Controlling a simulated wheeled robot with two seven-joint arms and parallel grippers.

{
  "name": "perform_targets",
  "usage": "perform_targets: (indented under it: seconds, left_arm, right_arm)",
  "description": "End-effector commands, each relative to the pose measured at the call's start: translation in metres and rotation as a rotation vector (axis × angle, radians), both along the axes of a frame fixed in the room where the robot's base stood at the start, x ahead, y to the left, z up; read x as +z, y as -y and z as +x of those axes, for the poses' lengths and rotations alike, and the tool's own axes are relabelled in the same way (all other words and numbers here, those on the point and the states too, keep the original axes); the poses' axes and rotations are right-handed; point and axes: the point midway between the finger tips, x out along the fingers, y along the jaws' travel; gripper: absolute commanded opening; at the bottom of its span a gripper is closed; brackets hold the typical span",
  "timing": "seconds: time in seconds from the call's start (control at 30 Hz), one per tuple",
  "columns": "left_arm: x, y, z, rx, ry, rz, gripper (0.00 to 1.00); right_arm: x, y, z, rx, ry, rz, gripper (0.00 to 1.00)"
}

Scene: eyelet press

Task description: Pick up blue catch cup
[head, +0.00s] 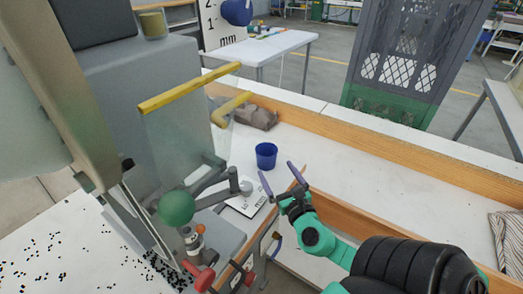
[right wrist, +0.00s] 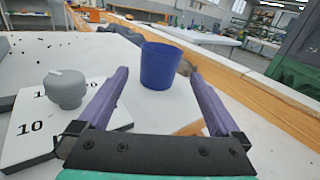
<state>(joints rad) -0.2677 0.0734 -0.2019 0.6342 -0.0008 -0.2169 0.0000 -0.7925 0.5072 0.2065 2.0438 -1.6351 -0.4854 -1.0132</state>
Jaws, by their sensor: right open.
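The blue catch cup (head: 266,155) stands upright on the white tabletop, behind the press lever. My right gripper (head: 278,172) is open and empty, its purple fingers pointing at the cup from the near side. In the right wrist view the cup (right wrist: 160,66) shows centred in the gap between the fingertips (right wrist: 158,74), seemingly just past them. I see clear space on both sides of it and no contact. My left gripper is not in view.
The press with its green ball lever (head: 176,207) and clear guard stands left of the cup. A white numbered plate (right wrist: 25,135) with a grey knob (right wrist: 66,90) lies left of my right gripper. A wooden rail (head: 390,150) runs behind the table. White surface right of the cup is clear.

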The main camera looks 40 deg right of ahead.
Motion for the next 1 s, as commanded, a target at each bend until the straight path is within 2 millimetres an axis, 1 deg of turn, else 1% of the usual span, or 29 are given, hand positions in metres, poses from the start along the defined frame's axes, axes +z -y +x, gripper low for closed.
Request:
perform_targets:
  seconds: [0.03, 0.1, 0.2, 0.23, 0.33, 0.43, 0.5, 0.53, 0.6, 0.7, 0.8, 0.9, 0.97, 1.0]
  left_arm:
    - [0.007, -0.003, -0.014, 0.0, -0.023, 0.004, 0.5]
    - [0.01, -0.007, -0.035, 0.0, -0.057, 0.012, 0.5]
    - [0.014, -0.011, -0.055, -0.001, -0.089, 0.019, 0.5]
    - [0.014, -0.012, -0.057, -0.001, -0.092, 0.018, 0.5]
    - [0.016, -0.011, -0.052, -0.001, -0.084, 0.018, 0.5]
    - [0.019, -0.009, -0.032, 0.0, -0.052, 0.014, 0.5]
    - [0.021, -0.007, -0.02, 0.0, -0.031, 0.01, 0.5]
    - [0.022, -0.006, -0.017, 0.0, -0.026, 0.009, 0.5]
    - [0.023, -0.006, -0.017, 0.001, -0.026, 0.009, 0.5]
    - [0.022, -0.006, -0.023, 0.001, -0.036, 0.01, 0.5]
    - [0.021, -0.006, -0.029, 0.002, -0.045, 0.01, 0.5]
    - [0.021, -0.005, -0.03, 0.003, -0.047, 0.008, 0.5]
    - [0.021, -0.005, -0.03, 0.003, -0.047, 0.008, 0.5]
    - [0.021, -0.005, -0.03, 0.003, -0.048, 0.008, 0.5]
  right_arm:
    - [0.006, 0.004, 0.012, -0.002, 0.004, 0.0, 1.0]
    - [0.006, 0.01, 0.028, -0.002, 0.005, 0.001, 1.0]
    - [0.005, 0.018, 0.051, -0.003, 0.004, 0.001, 1.0]
    - [0.004, 0.02, 0.056, -0.002, 0.003, 0.002, 1.0]
    - [0.001, 0.024, 0.069, -0.002, 0.002, 0.002, 1.0]
    - [-0.001, 0.028, 0.08, -0.002, 0.001, 0.003, 1.0]
    - [-0.003, 0.033, 0.092, -0.002, 0.002, 0.001, 1.0]
    - [-0.004, 0.035, 0.098, -0.002, 0.002, 0.002, 1.0]
    - [-0.005, 0.039, 0.11, -0.003, 0.003, 0.003, 1.0]
    - [-0.007, 0.042, 0.119, -0.001, 0.0, 0.004, 1.0]
    - [-0.008, 0.042, 0.12, -0.001, -0.001, 0.005, 1.0]
    - [-0.008, 0.042, 0.12, -0.001, 0.0, 0.005, 1.0]
    - [-0.008, 0.042, 0.12, -0.001, 0.0, 0.005, 0.77]
    - [-0.008, 0.042, 0.12, -0.001, 0.0, 0.005, 0.62]
